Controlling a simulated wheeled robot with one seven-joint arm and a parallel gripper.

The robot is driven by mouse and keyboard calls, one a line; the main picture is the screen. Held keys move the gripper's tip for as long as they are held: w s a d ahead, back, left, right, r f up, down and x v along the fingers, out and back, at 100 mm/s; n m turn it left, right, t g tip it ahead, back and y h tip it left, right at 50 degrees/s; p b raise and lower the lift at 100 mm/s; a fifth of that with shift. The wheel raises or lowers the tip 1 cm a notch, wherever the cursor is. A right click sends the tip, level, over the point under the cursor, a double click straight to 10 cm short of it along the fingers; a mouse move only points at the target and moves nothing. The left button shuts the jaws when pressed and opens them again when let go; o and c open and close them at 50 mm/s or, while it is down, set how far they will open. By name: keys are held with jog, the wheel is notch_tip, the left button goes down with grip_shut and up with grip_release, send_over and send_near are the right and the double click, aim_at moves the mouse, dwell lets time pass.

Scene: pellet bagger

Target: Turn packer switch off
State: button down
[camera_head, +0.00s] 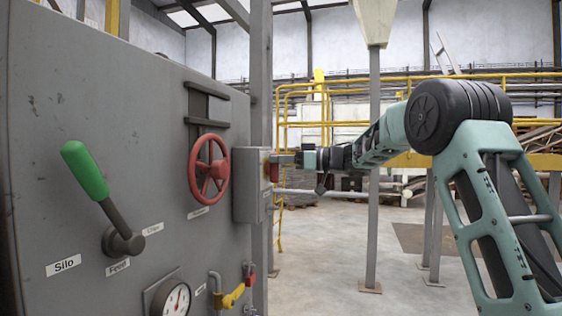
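A grey switch box (247,195) is mounted at the right edge of the grey panel. A red part, which looks like the switch's handle (280,159), sticks out from its right face. I cannot read a label for the packer on it. My gripper (296,157) is at the right of the box, its end at or very close to the red part. The fingers are small and partly hidden, so I cannot tell whether they are open or shut, or whether they touch the handle. My arm reaches in from the right.
The grey panel (130,60) fills the left side. It carries a green-handled lever (84,171), a red handwheel (208,171), a gauge (172,300) and a yellow valve handle (234,296). A grey post (374,200) stands behind my arm. Open floor (320,250) lies right of the panel.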

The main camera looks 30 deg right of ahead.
aim_at(266, 169)
jog(key=shift+f, duration=0.5)
jog(key=n+b, duration=0.1)
jog(key=n, duration=0.1)
jog(key=b, duration=0.1)
jog(key=shift+s+a+f+n+b, duration=0.2)
jog(key=shift+a+f+n+b, duration=0.05)
jog(key=shift+n+b, duration=0.15)
jog(key=n+b, duration=0.3)
jog(key=n, duration=0.1)
jog(key=f+n+b, duration=0.1)
jog(key=n+b, duration=0.1)
jog(key=shift+s+a+b, duration=0.3)
jog(key=shift+s, duration=0.05)
jog(key=n+b, duration=0.2)
jog(key=n, duration=0.1)
jog(key=n+b, duration=0.1)
jog(key=b, duration=0.1)
jog(key=shift+s+a+f+n, duration=0.15)
jog(key=shift+f+n, duration=0.1)
jog(key=shift+n, duration=0.15)
jog(key=shift+f+n+b, duration=0.1)
jog(key=shift+n+b, duration=1.65)
jog(key=shift+n, duration=0.25)
jog(key=shift+s+r, duration=0.1)
jog(key=shift+r, duration=0.1)
